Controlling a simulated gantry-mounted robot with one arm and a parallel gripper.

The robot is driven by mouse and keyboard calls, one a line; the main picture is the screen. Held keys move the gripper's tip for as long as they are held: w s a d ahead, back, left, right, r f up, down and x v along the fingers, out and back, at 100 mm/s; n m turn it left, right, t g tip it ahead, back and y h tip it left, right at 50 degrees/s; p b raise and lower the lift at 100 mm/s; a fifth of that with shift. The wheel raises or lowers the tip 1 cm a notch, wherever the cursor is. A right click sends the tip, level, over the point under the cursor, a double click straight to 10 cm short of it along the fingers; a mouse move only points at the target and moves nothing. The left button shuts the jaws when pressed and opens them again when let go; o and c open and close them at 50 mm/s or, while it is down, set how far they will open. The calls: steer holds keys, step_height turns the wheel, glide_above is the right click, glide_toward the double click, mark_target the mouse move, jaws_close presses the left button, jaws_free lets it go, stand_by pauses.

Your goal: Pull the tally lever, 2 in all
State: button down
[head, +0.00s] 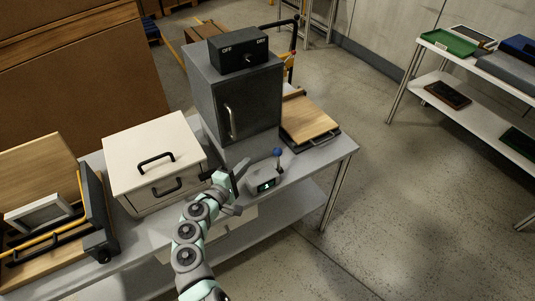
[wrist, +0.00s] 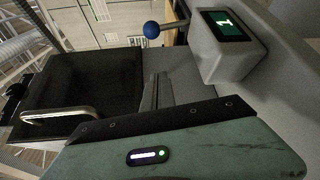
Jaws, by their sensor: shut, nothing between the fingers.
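The tally counter (head: 264,184) is a small grey box with a dark display, standing on the bench in front of the dark cabinet. Its display (wrist: 226,24) shows a lit green figure, turned sideways in the wrist view and too small to read surely. The tally lever ends in a blue ball (head: 278,152), which also shows in the wrist view (wrist: 151,30), standing up from the counter. My gripper (head: 238,178) is shut and empty, just left of the counter. In the wrist view its fingers (wrist: 157,88) are apart from the blue ball.
A dark cabinet (head: 237,100) with a vertical handle stands behind, with an OFF/DRY switch box (head: 238,52) on top. A white drawer unit (head: 153,155) stands left of my gripper. A wooden board (head: 308,118) lies to the right. The bench's right front end is clear.

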mark_target(278, 161)
steer(key=shift+w+d+f, duration=0.15)
steer(key=shift+w+d, duration=0.05)
steer(key=shift+w, duration=0.2)
steer(key=b+x, duration=0.4)
steer(key=x, duration=0.5)
steer(key=shift+f+b, duration=0.1)
steer(key=shift+b, duration=0.3)
steer(key=shift+d+r+p, duration=0.1)
steer(key=shift+r+p, duration=0.2)
steer(key=shift+s+d+r+p, duration=0.15)
steer(key=shift+s+d+p, duration=0.5)
steer(key=shift+p, duration=0.05)
steer(key=shift+s+d+r+p, duration=0.15)
steer(key=shift+s+d+p, duration=0.5)
steer(key=shift+s+p, duration=0.05)
steer(key=shift+f+b, duration=0.15)
steer(key=shift+b, duration=0.2)
